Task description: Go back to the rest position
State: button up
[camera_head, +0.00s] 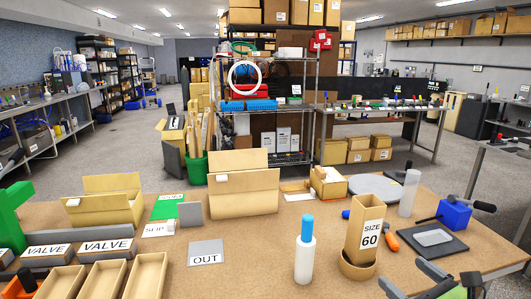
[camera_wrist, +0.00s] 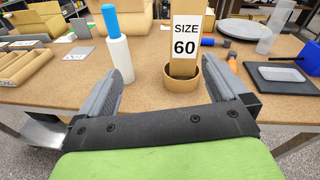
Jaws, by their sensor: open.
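My gripper (camera_head: 404,273) is at the lower right of the head view, by the front edge of the wooden table (camera_head: 235,270). In the wrist view my gripper (camera_wrist: 165,68) has its two grey fingers spread wide with nothing between them. A white cylinder with a blue top (camera_head: 305,256) stands on the table. Right of it a tall cardboard holder marked SIZE 60 (camera_head: 366,222) stands upright in a round brown ring (camera_head: 357,269). Both also show beyond the fingers in the wrist view, apart from them.
A blue clamp-like device (camera_head: 454,214), a dark mat (camera_head: 428,240), an orange-handled tool (camera_head: 386,238) and a clear cylinder (camera_head: 409,193) are at the right. VALVE boxes (camera_head: 48,255), an OUT plate (camera_head: 206,253) and open cartons (camera_head: 243,190) are left.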

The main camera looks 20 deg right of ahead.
jog(key=w+a+f+n+g+y+p, duration=0.15)
jog(key=a+n+g, duration=0.35)
jog(key=a+n, duration=0.55)
jog(key=w+a+f+n+g+y+p, duration=0.15)
jog(key=a+n+g, duration=0.35)
jog(key=a+n, duration=0.5)
jog(key=s+a+r+n+h+p, duration=0.1)
jog(key=s+a+r+n, duration=0.2)
jog(key=s+n, duration=0.4)
jog(key=s+a+r+n+g+h, duration=0.1)
jog(key=s+a+r+n+h, duration=0.1)
jog(key=s+a+r+n, duration=0.2)
jog(key=s+n, duration=0.3)
jog(key=shift+r+p, duration=0.15)
jog(key=shift+p, duration=0.2)
